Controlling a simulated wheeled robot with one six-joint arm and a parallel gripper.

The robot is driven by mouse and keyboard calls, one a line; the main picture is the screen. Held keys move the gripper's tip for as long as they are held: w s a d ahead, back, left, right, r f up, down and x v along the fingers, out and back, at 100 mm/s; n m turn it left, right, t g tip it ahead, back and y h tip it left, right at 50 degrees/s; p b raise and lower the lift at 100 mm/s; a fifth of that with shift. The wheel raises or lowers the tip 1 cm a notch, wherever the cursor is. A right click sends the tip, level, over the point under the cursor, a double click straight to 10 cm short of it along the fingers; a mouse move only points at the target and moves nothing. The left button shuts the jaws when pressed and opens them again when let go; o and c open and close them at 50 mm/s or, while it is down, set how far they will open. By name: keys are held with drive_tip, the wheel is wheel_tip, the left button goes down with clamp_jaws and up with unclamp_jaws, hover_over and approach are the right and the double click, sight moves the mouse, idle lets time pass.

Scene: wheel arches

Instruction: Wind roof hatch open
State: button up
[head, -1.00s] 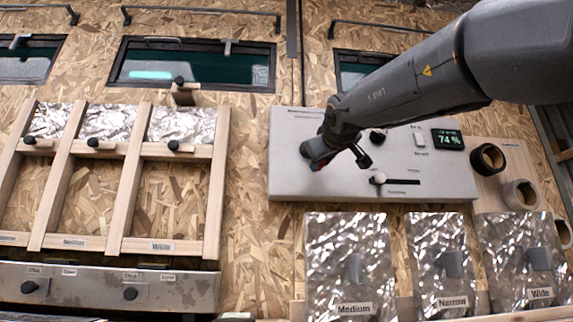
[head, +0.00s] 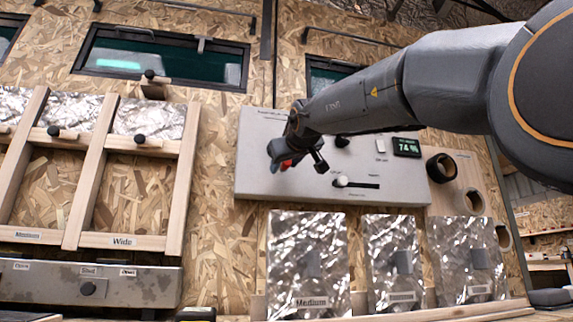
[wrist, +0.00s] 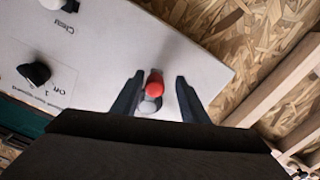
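My gripper (head: 284,158) is at the left part of the pale control panel (head: 255,180); it also shows in the wrist view (wrist: 158,82). Its two fingers are apart, on either side of a red knob (wrist: 155,77) and a rounded grey part (wrist: 150,104). Gaps show between the fingers and the knob, so I see no grip on it. In the head view my gripper hides most of this control. A dark display (head: 406,147) on the panel reads 74 %. I cannot make out the roof hatch itself.
The panel also carries a black rotary knob (wrist: 35,73) marked Off and a slider (head: 341,181). Foil-covered pieces (head: 308,255) stand below it. Wooden frames (head: 87,190) and a window (head: 160,60) are at the left.

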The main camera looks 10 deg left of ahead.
drive_tip(key=shift+d, duration=0.1)
drive_tip(key=shift+s+d+b, duration=0.1)
drive_tip(key=shift+s+b, duration=0.15)
drive_tip(key=shift+b, duration=0.05)
drive_tip(key=b+v, duration=0.4)
drive_tip(key=v, duration=0.1)
drive_tip(key=shift+f, duration=0.1)
drive_tip(key=shift+b+v, duration=0.7)
drive_tip(key=shift+v, duration=0.4)
